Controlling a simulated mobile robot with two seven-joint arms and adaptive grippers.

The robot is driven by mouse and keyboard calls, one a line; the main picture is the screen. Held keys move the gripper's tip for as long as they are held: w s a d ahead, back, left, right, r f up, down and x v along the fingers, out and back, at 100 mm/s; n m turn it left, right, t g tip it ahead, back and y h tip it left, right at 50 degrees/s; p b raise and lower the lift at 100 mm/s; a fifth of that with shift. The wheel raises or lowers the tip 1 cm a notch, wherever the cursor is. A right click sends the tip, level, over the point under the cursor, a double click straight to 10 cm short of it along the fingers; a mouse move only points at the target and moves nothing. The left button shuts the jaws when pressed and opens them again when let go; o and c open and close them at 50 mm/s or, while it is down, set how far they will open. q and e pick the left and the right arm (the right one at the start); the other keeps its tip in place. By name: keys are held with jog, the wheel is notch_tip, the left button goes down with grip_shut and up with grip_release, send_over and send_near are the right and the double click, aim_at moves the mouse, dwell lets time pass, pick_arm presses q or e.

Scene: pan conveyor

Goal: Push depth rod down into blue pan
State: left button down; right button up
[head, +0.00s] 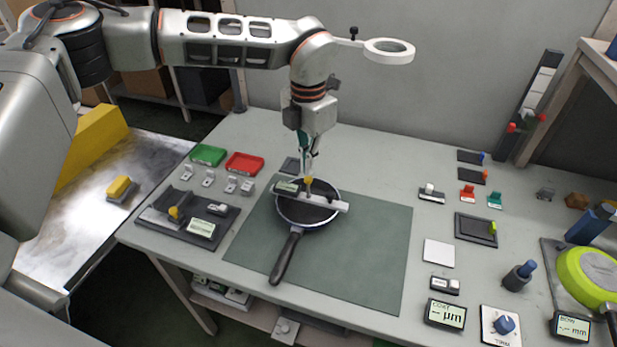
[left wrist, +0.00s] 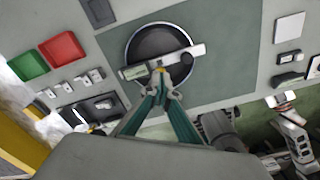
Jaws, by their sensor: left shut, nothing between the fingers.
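A dark pan with a pale, bluish rim (head: 318,220) lies on the green mat, its black handle (head: 286,257) toward the front. A grey depth gauge bar (head: 330,203) with a small display spans the pan's rim; it also shows in the left wrist view (left wrist: 188,52). The rod's lower end is hidden.
Green (head: 208,155) and red (head: 245,163) trays stand behind left, with a black fixture (head: 185,215) in front of them. A green pan (head: 592,275) and small displays stand at the right. The green mat (head: 375,255) is clear around the pan.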

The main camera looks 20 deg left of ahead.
aim_at(308, 178)
pick_arm(q)
jog(key=shift+f+b, duration=1.25)
jog(key=shift+f, duration=1.6)
pick_arm(e)
jog(key=shift+s+f, duration=0.15)
jog(key=shift+f, duration=0.65)
jog(key=shift+s+f, duration=0.1)
jog(key=shift+f, duration=0.7)
pick_arm(q)
jog(key=shift+r+p, duration=1.4)
jog(key=shift+r, duration=0.55)
jog(key=shift+r+p, duration=1.2)
jog(key=shift+r, duration=0.55)
jog(key=shift+r+p, duration=0.4)
jog(key=shift+r, duration=0.4)
pick_arm(e)
jog(key=shift+h, duration=0.3)
jog(key=r, duration=0.2)
jog(key=d+r, duration=0.1)
jog(key=r, duration=0.2)
jog(key=shift+w+d+r, duration=0.1)
jog(key=shift+d+r, duration=0.05)
jog(key=shift+r, duration=0.1)
